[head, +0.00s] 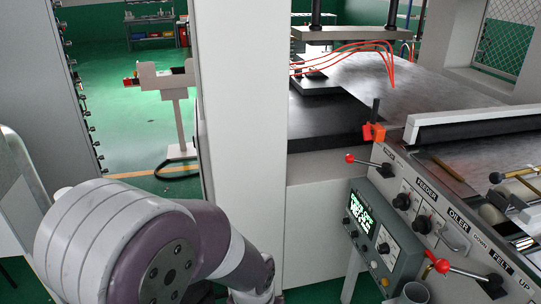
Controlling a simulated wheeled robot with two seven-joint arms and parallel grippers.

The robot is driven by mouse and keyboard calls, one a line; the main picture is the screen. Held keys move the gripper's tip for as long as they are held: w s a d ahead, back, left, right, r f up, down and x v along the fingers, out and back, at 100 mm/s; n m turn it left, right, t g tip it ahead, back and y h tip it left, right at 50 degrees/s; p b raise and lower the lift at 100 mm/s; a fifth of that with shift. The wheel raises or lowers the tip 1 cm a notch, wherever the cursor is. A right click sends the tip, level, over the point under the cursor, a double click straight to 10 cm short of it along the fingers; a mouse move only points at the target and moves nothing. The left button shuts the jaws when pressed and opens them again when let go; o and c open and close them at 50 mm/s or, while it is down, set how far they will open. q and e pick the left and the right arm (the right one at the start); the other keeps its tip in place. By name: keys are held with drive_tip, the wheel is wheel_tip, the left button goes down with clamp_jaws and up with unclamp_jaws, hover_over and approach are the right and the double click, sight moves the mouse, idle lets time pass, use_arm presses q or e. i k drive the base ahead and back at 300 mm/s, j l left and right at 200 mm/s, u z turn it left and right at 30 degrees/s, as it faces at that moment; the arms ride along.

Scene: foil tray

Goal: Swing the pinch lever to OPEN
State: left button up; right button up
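A control panel (411,186) slopes across the right. A lever with a red ball knob (350,158) sits at its upper left end, its dark shaft running right to a pivot. Its label is too small to read. A second red-knobbed lever (441,265) sits lower right, beside "FELT", "DOWN" and "UP" lettering. I cannot read "PINCH" or "OPEN" on either. My purple and white arm fills the lower left and ends left of the panel. No gripper fingers show; both grippers are out of view.
A grey screen box (375,231) with green text hangs in front of the panel. Black knobs (402,201) lie between the levers. A pale machine column (242,110) rises beside my arm.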

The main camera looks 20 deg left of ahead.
sight(385, 167)
drive_tip(key=u, duration=0.3)
drive_tip(key=i+j+u, duration=0.2)
drive_tip(key=i+u, duration=0.6)
